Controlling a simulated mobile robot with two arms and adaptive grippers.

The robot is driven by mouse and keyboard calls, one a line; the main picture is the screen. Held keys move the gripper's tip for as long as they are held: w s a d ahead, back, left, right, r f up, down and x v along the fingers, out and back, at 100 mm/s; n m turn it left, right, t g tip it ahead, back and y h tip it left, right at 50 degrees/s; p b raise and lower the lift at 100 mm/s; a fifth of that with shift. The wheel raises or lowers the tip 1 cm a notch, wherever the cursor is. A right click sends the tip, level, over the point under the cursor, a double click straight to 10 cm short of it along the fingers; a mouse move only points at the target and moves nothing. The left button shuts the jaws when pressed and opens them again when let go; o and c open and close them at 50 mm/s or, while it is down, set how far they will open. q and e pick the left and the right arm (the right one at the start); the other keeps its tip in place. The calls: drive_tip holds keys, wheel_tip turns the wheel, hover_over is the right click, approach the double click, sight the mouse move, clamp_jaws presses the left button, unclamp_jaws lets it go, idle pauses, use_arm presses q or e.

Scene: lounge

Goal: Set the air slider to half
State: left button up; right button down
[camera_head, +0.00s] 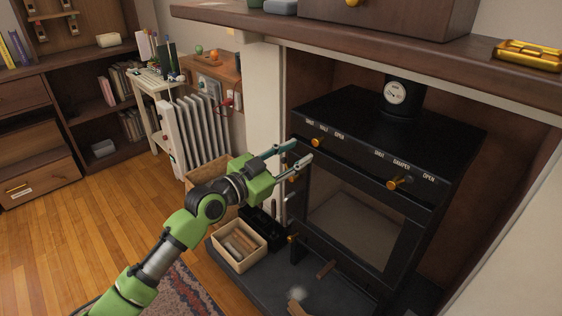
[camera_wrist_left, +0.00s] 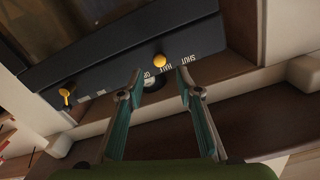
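The black stove (camera_head: 450,125) stands in the fireplace recess. The air slider's small brass knob (camera_head: 316,142) is at the left of its upper front, under the words SHUT, HALF and OPEN. The knob appears near SHUT and HALF; I cannot tell its exact setting. My left gripper (camera_head: 302,151) is open and empty, close to the left of the knob in the head view. In the left wrist view the knob (camera_wrist_left: 159,60) appears between and just beyond the two fingertips (camera_wrist_left: 160,73), apart from them. My right gripper is not in view.
A brass damper knob (camera_head: 398,183) is farther right on the stove front and shows in the left wrist view (camera_wrist_left: 66,94). A wooden mantel (camera_head: 340,35) overhangs the stove. A wooden box (camera_head: 238,258) sits on the hearth below my arm. A white radiator (camera_head: 200,130) stands left.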

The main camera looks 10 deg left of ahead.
use_arm(q)
drive_tip(key=v, duration=0.5)
drive_tip(key=shift+s+a, duration=0.1)
drive_tip(key=shift+s, duration=0.05)
